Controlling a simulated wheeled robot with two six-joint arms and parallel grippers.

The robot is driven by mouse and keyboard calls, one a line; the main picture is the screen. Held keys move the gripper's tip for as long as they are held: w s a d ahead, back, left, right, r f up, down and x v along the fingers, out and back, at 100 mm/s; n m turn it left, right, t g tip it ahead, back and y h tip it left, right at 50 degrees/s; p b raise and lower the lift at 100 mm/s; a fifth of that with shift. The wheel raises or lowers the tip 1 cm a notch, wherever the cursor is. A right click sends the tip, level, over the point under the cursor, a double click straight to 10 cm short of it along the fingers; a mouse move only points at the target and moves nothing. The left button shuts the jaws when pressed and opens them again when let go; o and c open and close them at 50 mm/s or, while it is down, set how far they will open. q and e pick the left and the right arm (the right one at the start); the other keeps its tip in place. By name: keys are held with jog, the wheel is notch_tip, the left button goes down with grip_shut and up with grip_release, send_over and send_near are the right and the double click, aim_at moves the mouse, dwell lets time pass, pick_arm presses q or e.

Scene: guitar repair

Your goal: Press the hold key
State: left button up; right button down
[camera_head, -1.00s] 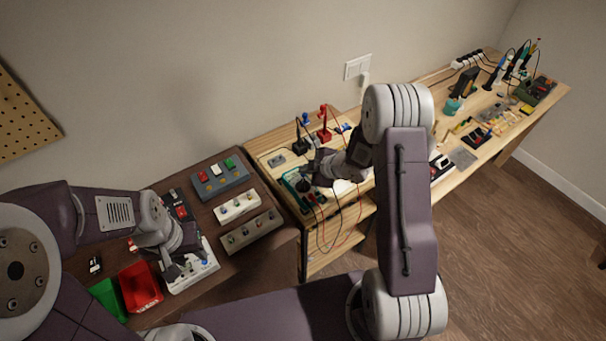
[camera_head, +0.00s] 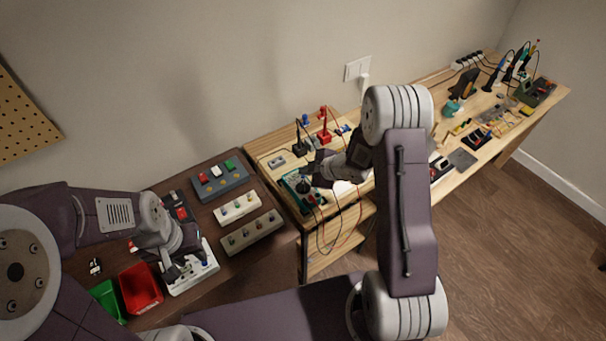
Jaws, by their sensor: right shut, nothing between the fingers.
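A teal-edged meter-like device (camera_head: 290,183) lies on the light wooden bench, with wires running from its front end. My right gripper (camera_head: 305,185) is shut and empty, pointing left, with its tips over or on this device. Whether they touch it I cannot tell. The hold key cannot be made out; the gripper and the small scale hide the device's face. My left gripper (camera_head: 186,266) is open over a white panel (camera_head: 205,277) with small switches on the dark table at the left.
A red bin (camera_head: 141,288) and a green bin (camera_head: 107,301) stand at the dark table's front left. A grey button box (camera_head: 220,181) and two pale switch strips lie behind. Black and red stands (camera_head: 324,128) stand behind the device. Loose wires hang over the bench's front edge.

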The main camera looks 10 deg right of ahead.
aim_at(305, 179)
jog(key=shift+r, duration=0.45)
notch_tip(305, 179, up, 5)
jog(key=p, duration=0.5)
dwell(0.6)
